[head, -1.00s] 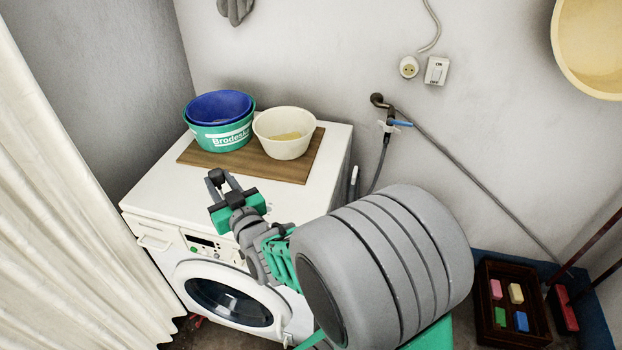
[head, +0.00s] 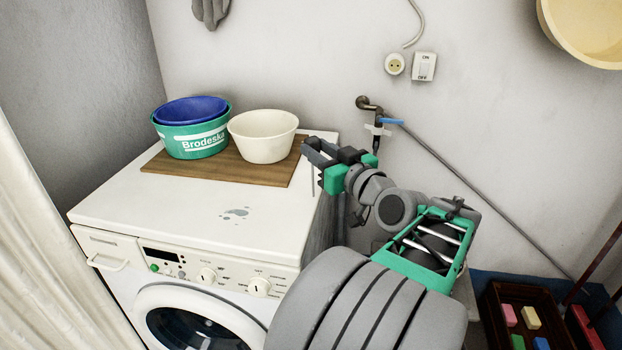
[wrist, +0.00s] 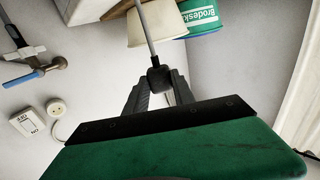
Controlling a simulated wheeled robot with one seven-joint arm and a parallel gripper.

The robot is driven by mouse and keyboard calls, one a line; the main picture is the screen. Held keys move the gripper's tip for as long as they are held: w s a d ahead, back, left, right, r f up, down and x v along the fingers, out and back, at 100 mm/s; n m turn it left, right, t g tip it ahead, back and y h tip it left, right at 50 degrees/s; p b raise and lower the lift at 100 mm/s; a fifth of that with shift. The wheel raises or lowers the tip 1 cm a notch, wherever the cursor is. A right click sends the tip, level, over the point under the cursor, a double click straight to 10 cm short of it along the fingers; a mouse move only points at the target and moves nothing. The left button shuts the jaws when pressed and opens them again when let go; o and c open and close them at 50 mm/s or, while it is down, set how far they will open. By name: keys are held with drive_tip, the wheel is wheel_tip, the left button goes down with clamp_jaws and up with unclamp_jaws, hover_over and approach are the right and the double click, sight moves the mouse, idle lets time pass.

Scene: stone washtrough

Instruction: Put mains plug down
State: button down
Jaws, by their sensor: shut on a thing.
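My gripper (head: 322,152) is at the right edge of the washing machine top, beside the wooden board. In the wrist view my gripper (wrist: 158,88) is shut on the black mains plug (wrist: 157,76), held between the fingertips. Its grey cord (wrist: 146,32) runs away from the plug toward the bowls' side of the picture. In the head view the plug is mostly lost among the dark fingers, and a thin cord (head: 313,180) hangs below them. The plug is off the wall socket (head: 395,65), which is empty. The socket also shows in the wrist view (wrist: 55,108).
The washing machine (head: 120,205) has a wet patch on top and free room at the front. The board (head: 270,180) bears a cream bowl (head: 263,138) and a green bowl (head: 190,143) with a blue one inside. A tap (head: 378,125) and switch (head: 425,66) are on the wall.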

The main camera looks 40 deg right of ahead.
drive_tip(key=w+d+f, duration=0.3)
drive_tip(key=w, duration=0.1)
drive_tip(key=b, duration=0.1)
hover_over(313, 181)
wheel_tip(313, 181, down, 5)
drive_tip(key=shift+r, duration=0.1)
wheel_tip(313, 181, down, 3)
drive_tip(key=shift+w+d+r+b, duration=0.1)
drive_tip(key=shift+w+b, duration=0.05)
drive_tip(key=shift+b, duration=0.25)
drive_tip(key=shift+f, duration=0.3)
drive_tip(key=shift+f+b, duration=0.7)
drive_tip(key=shift+b, duration=0.2)
